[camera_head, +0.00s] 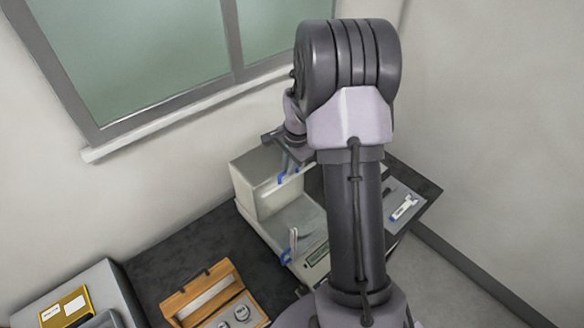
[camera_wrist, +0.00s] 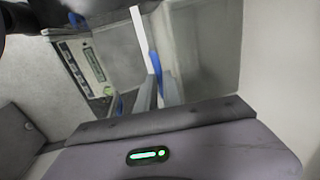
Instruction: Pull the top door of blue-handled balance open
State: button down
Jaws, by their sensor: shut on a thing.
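The blue-handled balance (camera_head: 262,202) stands on the dark table at the centre of the head view, partly hidden by my arm. It has a boxy pale draft shield and several blue handles. My gripper (camera_wrist: 158,92) is shut on a blue handle (camera_wrist: 155,64), which shows between its two grey fingers in the wrist view. The handle sits at the edge of a clear pane, the top door (camera_wrist: 205,50). In the head view my gripper is above the balance and mostly hidden. The balance's front display (camera_wrist: 92,62) shows at the left of the wrist view.
An open wooden box (camera_head: 182,299) with metal weights stands at the front left of the balance. A grey unit with a yellow-framed label (camera_head: 66,308) is at the lower left. A grey tray (camera_head: 398,203) lies to the right. The wall and window (camera_head: 140,45) are close behind.

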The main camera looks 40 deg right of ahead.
jog(key=shift+s, duration=0.15)
jog(key=c, duration=1.5)
grip_release()
jog(key=s+r, duration=0.3)
jog(key=r, duration=1.4)
jog(key=shift+s+d+p, duration=0.15)
jog(key=shift+p, duration=0.25)
